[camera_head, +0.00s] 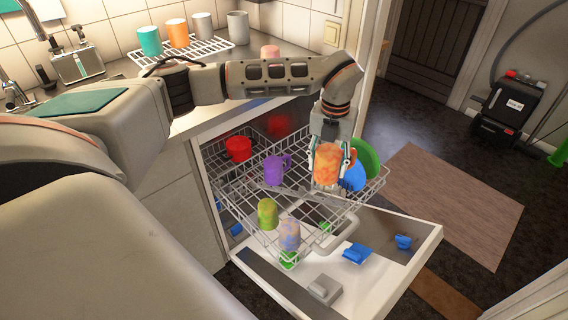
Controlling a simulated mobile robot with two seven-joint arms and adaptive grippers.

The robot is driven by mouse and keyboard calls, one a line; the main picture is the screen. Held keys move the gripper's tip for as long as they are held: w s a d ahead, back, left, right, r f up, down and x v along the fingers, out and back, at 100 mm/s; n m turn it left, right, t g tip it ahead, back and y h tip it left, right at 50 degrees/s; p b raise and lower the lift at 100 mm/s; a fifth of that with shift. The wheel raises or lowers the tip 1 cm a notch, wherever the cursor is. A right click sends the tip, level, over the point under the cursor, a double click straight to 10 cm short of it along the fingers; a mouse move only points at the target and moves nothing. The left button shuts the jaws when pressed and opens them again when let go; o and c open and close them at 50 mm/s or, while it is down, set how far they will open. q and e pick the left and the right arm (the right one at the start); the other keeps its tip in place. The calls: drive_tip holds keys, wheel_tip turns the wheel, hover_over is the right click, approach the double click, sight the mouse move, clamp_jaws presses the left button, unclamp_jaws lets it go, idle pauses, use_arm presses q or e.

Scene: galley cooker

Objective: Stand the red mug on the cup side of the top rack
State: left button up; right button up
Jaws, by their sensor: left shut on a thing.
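A red mug (238,149) sits in the back left of the pulled-out top rack (247,223) of the dishwasher. My left gripper (329,152) points down over the right part of the rack. It is shut on an orange patterned mug (327,170), with one finger on each side. I cannot tell whether that mug touches the rack. A purple mug (274,170) stands near the rack's middle. A yellow-green mug (268,213) and a pale patterned mug (290,234) stand toward its front left. My right gripper is not in view.
A green plate (366,158) and a blue dish (354,178) stand just right of my left gripper. The open dishwasher door (407,257) lies below the rack. Several cups stand on the counter, including a teal cup (149,41) on a white wire rack (205,50).

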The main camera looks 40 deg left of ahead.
use_arm(q)
drive_tip(key=shift+f+n, duration=0.3)
wheel_tip(320, 180, down, 14)
drive_tip(key=b, duration=0.3)
drive_tip(key=shift+a, duration=0.1)
drive_tip(key=shift+f, duration=0.55)
wheel_tip(320, 180, down, 4)
drive_tip(key=shift+s+f+b, duration=0.1)
drive_tip(key=shift+f+b, duration=0.1)
drive_tip(key=shift+b, duration=0.65)
drive_tip(key=shift+f, duration=0.25)
drive_tip(key=shift+r, duration=0.2)
drive_tip(key=shift+f, duration=0.1)
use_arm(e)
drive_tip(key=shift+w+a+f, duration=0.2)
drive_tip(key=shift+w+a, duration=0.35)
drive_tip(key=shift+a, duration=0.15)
